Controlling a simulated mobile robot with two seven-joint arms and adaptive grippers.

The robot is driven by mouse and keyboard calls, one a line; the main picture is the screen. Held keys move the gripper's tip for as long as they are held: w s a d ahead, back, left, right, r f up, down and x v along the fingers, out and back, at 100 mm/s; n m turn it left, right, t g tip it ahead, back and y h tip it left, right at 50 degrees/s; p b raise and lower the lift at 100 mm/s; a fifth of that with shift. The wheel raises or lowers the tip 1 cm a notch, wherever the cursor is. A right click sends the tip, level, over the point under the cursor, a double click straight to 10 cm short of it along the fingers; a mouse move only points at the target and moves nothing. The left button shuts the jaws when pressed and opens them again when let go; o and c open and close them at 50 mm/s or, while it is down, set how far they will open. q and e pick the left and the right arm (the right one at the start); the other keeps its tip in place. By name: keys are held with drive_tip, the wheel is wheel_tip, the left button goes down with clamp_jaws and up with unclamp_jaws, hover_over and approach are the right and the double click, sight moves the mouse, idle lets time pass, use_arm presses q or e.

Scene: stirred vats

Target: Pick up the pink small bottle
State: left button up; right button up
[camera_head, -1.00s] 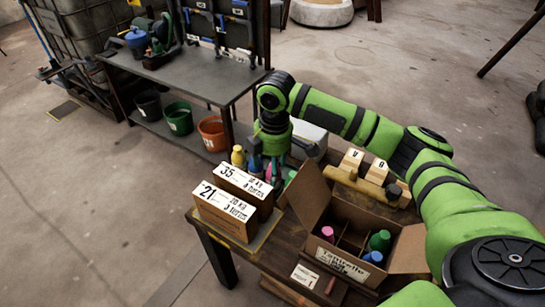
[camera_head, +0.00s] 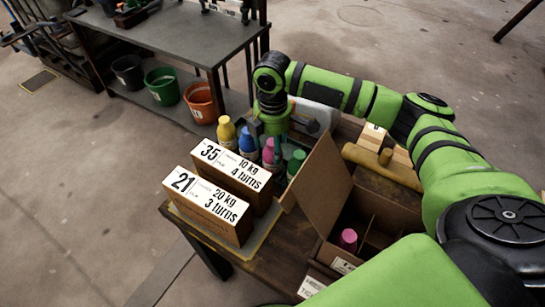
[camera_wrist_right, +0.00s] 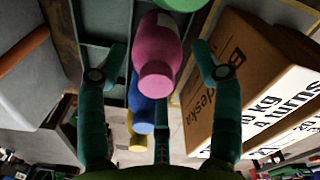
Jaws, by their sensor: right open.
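The pink small bottle (camera_head: 270,153) stands in a row with a yellow bottle (camera_head: 226,130), a blue bottle (camera_head: 248,142) and a green bottle (camera_head: 296,162), behind the labelled boxes. My right gripper (camera_head: 267,138) is over this row, pointing down. In the right wrist view the pink bottle (camera_wrist_right: 157,45) lies between the spread fingers of the right gripper (camera_wrist_right: 159,52), with gaps at both sides. The blue bottle (camera_wrist_right: 142,107) and yellow bottle (camera_wrist_right: 137,142) show beyond it. My left gripper is not in view.
Two labelled boxes, marked 35 (camera_head: 232,170) and 21 (camera_head: 207,207), stand close in front of the row. An open divided carton (camera_head: 322,190) at right holds another pink-topped bottle (camera_head: 348,238). Buckets (camera_head: 163,87) stand on a shelf behind.

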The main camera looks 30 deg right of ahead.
wheel_tip(320, 180, down, 3)
drive_tip(key=shift+w+d+r, duration=0.1)
drive_tip(key=shift+w, duration=0.05)
drive_tip(key=c, duration=1.1)
drive_tip(key=shift+c, duration=0.2)
drive_tip(key=shift+r, duration=0.15)
